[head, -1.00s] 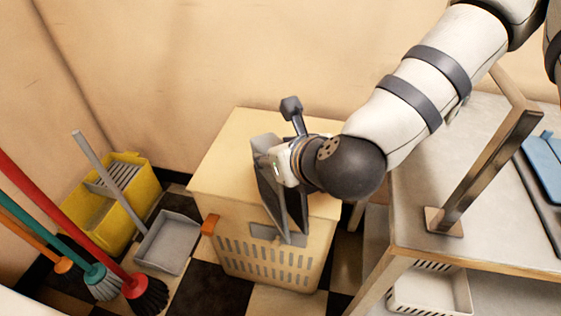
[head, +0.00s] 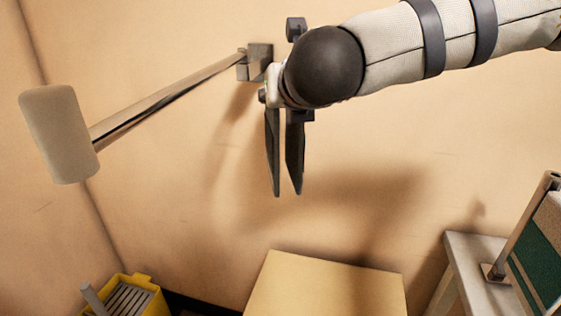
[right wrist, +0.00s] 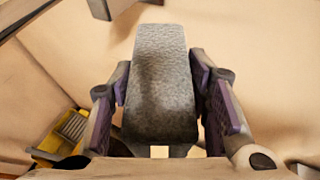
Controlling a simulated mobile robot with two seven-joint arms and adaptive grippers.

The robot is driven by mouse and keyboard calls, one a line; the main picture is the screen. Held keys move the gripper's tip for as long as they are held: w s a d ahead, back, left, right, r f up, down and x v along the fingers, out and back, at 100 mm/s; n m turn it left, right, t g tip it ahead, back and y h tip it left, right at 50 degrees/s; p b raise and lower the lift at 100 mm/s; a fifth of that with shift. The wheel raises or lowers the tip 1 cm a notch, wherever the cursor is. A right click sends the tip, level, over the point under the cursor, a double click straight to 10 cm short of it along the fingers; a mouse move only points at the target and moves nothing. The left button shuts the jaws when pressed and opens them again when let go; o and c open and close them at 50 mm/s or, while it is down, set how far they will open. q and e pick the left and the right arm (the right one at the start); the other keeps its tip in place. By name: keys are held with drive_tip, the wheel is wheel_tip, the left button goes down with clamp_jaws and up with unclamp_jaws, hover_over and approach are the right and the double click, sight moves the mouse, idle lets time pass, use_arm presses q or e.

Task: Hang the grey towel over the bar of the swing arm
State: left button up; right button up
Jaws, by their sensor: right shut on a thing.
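The swing arm is a metal bar (head: 165,98) on a dark wall mount (head: 258,62), with a pale rounded block (head: 60,135) at its free end, upper left in the head view. My right gripper (head: 284,190) is just right of and in front of the mount, fingers pointing down, apart from the bar as far as I can tell. In the right wrist view it is shut on the grey towel (right wrist: 163,80), a textured strip between its pads. The towel cannot be made out in the head view. My left gripper is out of view.
The beige top (head: 325,290) of a bin stands below. A yellow bucket (head: 130,298) is at lower left. A table (head: 470,250) with a metal frame and a green and beige item (head: 540,250) is at lower right. The wall between is bare.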

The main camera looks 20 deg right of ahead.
wheel_tip(320, 180, up, 15)
drive_tip(key=w+d+m+g+h, duration=0.1)
drive_tip(key=d+m+g+h, duration=0.1)
drive_tip(key=d+m+h, duration=0.1)
drive_tip(key=s+r, duration=0.7)
drive_tip(key=r, duration=0.4)
drive_tip(key=shift+s+a+r+h, duration=0.15)
drive_tip(key=shift+s+r+h, duration=0.05)
drive_tip(key=shift+h, duration=0.1)
